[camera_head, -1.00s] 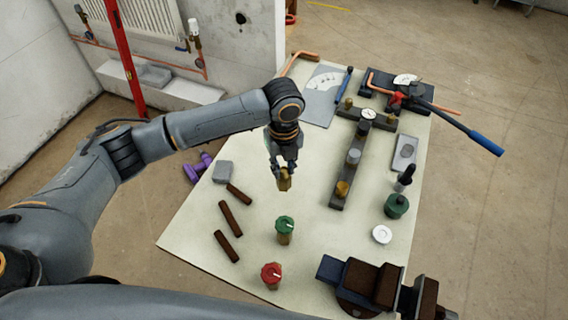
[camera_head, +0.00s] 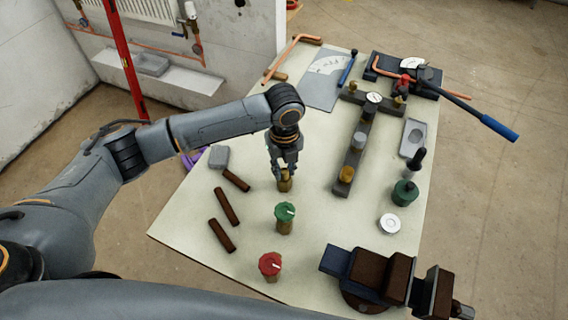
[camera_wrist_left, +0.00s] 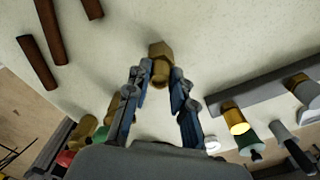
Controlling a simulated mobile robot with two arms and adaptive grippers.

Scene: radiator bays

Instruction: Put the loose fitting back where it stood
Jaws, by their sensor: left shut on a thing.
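My left gripper (camera_head: 284,172) is shut on a brass fitting (camera_head: 285,184), which it holds upright above or on the pale bench top; I cannot tell whether its foot touches. The left wrist view shows the fitting (camera_wrist_left: 160,66) between the fingertips (camera_wrist_left: 157,72). A green-capped brass fitting (camera_head: 285,215) stands just in front of it, and a red-capped one (camera_head: 270,265) stands further toward me, roughly in line. A dark bar (camera_head: 356,152) to the right carries several fittings and a gauge. My right gripper is not in view.
Several brown rods (camera_head: 227,207) and a grey block (camera_head: 219,157) lie left of the gripper. A vise (camera_head: 370,278) fills the front right corner. A green pot (camera_head: 405,193), a white ring (camera_head: 389,223) and a grey tray (camera_head: 413,138) are at the right. The bench between gripper and bar is clear.

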